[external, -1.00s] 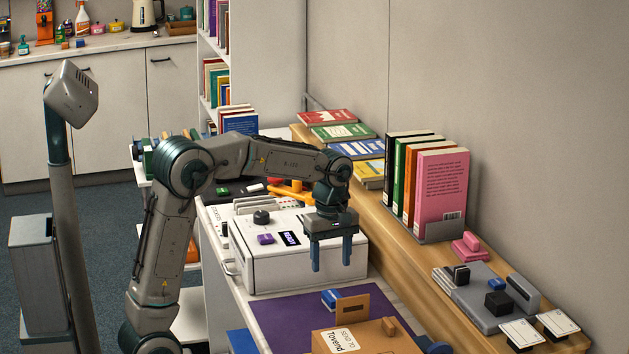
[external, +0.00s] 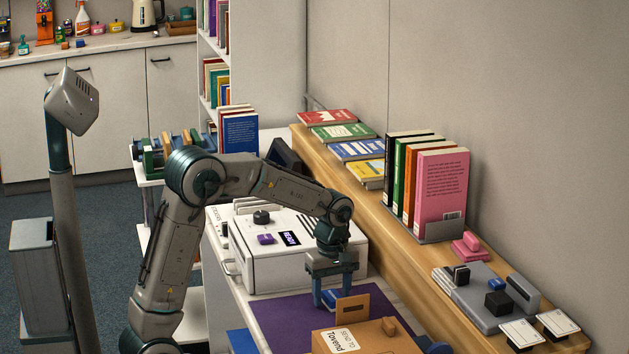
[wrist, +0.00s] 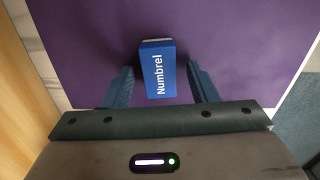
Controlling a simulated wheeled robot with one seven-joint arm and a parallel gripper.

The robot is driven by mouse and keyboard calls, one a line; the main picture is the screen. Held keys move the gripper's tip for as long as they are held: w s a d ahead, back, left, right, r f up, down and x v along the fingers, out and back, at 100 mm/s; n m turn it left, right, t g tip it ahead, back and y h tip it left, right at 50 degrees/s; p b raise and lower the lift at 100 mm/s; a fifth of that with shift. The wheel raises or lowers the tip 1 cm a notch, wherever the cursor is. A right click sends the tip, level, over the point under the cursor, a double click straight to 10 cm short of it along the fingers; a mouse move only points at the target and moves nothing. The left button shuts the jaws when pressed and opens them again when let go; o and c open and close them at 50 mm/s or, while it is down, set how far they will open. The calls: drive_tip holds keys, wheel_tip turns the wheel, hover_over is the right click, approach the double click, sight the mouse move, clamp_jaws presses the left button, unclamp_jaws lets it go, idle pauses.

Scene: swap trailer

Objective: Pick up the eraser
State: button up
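The eraser (wrist: 157,72) is a small blue block with a white "Numbrel" label, lying on the purple mat (wrist: 80,45). My gripper (wrist: 160,68) is open around it, with one blue finger on each side and a visible gap to both. In the external view my gripper (external: 332,293) is low over the purple mat (external: 285,318). The eraser (external: 330,299) shows there only partly, because the fingers hide much of it. I cannot tell the exact height of the fingertips above the mat.
A brown holder with a slot (external: 353,306) stands close to the right of my gripper. A cardboard box (external: 372,338) is in front. A white machine with a dark knob (external: 275,262) stands behind. The wooden shelf (external: 405,260) with books runs along the right.

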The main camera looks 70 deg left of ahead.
drive_tip(key=c, duration=0.9)
drive_tip(key=shift+r, duration=0.15)
